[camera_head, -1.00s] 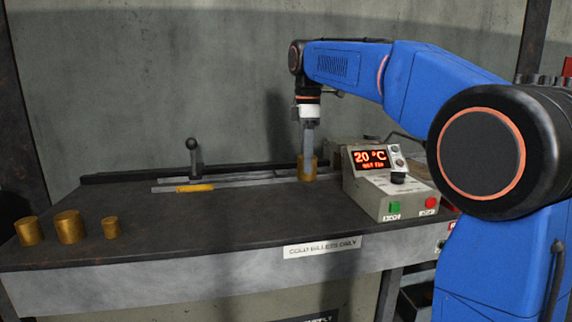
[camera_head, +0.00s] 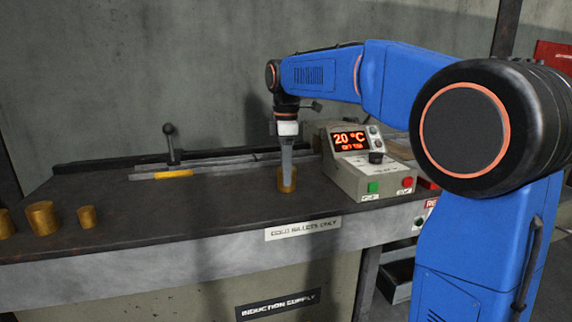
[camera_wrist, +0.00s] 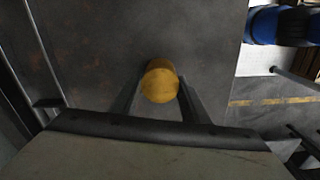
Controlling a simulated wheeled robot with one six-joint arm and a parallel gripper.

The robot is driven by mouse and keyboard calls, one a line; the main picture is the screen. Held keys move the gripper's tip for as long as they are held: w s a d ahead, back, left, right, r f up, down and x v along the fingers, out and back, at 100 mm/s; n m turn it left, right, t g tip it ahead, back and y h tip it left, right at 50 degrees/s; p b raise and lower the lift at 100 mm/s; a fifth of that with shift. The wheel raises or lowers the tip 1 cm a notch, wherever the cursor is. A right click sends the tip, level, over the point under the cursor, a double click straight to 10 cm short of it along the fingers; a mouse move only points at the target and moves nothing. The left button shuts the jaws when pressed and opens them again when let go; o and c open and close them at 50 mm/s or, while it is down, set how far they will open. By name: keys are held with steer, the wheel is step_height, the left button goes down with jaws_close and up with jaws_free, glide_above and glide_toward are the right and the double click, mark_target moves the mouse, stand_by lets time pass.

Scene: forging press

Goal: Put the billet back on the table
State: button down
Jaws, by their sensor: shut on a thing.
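My gripper (camera_head: 287,172) points straight down with its fingers shut on a brass-coloured billet (camera_head: 287,182). The billet is upright at the table's right part, just left of the control box. In the wrist view the round top of the billet (camera_wrist: 160,84) shows between the two fingers. The dark table (camera_head: 190,212) lies under it; I cannot tell whether the billet's base touches the top. Three more billets, one larger (camera_head: 41,218), one small (camera_head: 87,217) and one cut by the picture edge (camera_head: 5,224), stand at the table's left.
A control box (camera_head: 368,170) reading 20 °C, with green and red buttons, stands close right of my gripper. A rail with a black-knobbed lever (camera_head: 170,145) and a yellow strip (camera_head: 174,174) runs along the back. The table's middle is clear. A "cold billets only" label (camera_head: 303,229) is on the front edge.

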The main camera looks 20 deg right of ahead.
steer(key=c, duration=1)
jaws_free()
step_height(320, 180, up, 12)
steer(key=shift+r, duration=0.1)
steer(key=s+d+f+m+t, duration=0.1)
steer(key=s+f+m, duration=0.4)
steer(key=s+f, duration=0.5)
steer(key=s+d+f+m+t, duration=0.2)
steer(key=s+f+m, duration=0.3)
steer(key=s+f, duration=0.5)
steer(key=s+d+f+m+t, duration=0.1)
steer(key=s+d+f+m, duration=0.3)
steer(key=s+f, duration=0.6)
steer(key=shift+s+d+m+t, duration=0.1)
steer(key=shift+s+m+t, duration=0.3)
steer(key=shift+s+m, duration=0.8)
